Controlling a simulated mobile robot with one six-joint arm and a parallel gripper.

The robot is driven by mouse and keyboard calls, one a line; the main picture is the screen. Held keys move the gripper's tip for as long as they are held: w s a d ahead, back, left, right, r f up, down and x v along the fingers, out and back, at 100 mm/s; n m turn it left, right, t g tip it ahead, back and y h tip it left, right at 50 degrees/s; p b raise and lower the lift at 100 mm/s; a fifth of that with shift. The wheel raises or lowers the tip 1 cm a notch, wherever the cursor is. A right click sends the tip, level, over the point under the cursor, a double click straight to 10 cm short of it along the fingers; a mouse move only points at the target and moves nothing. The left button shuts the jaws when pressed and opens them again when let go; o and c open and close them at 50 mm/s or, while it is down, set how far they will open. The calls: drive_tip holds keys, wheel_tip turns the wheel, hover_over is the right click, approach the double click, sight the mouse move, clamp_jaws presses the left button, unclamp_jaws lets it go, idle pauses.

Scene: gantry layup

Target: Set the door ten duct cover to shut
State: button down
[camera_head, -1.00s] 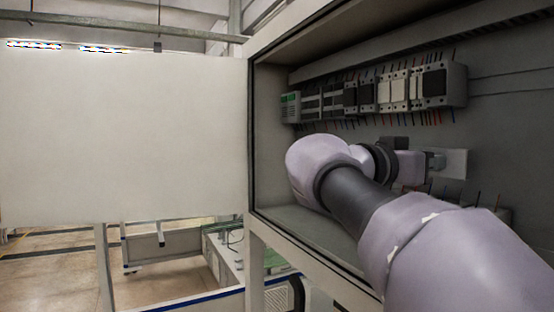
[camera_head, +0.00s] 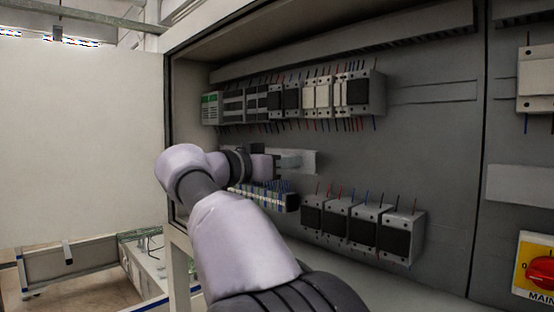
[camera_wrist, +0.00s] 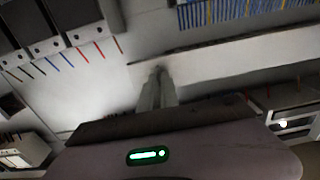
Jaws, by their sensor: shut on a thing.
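A pale grey strip, which looks like the duct cover (camera_head: 307,161), sits on the cabinet's back panel between the upper and lower device rows. In the wrist view the strip (camera_wrist: 235,62) runs across the upper right. My gripper (camera_head: 288,161) reaches it from the left in the head view. In the wrist view my gripper's fingers (camera_wrist: 158,75) are close together at the strip's near edge, shut on it. The exact grip point is small and partly hidden by the fingers. My wrist hides the strip's left part in the head view.
Upper device modules (camera_head: 315,94) and lower modules (camera_head: 362,229) flank the strip. A terminal row (camera_head: 262,197) lies just below my gripper. The white cabinet door (camera_head: 80,140) stands open at the left. A red main switch (camera_head: 543,272) is at the lower right.

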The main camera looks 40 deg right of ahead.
drive_tip(key=w+p, duration=0.3)
drive_tip(key=w, duration=0.3)
drive_tip(key=shift+a+r+p, duration=0.15)
drive_tip(key=shift+a+p, duration=0.15)
drive_tip(key=shift+p, duration=0.1)
drive_tip(key=shift+w, duration=0.1)
drive_tip(key=c, duration=1.9)
unclamp_jaws()
drive_tip(key=o, duration=0.3)
drive_tip(key=shift+w, duration=0.15)
drive_tip(key=s+a+b, duration=0.1)
drive_tip(key=a+b, duration=0.1)
drive_tip(key=a, duration=1.5)
drive_tip(key=shift+s+a, duration=0.15)
drive_tip(key=shift+a, duration=0.05)
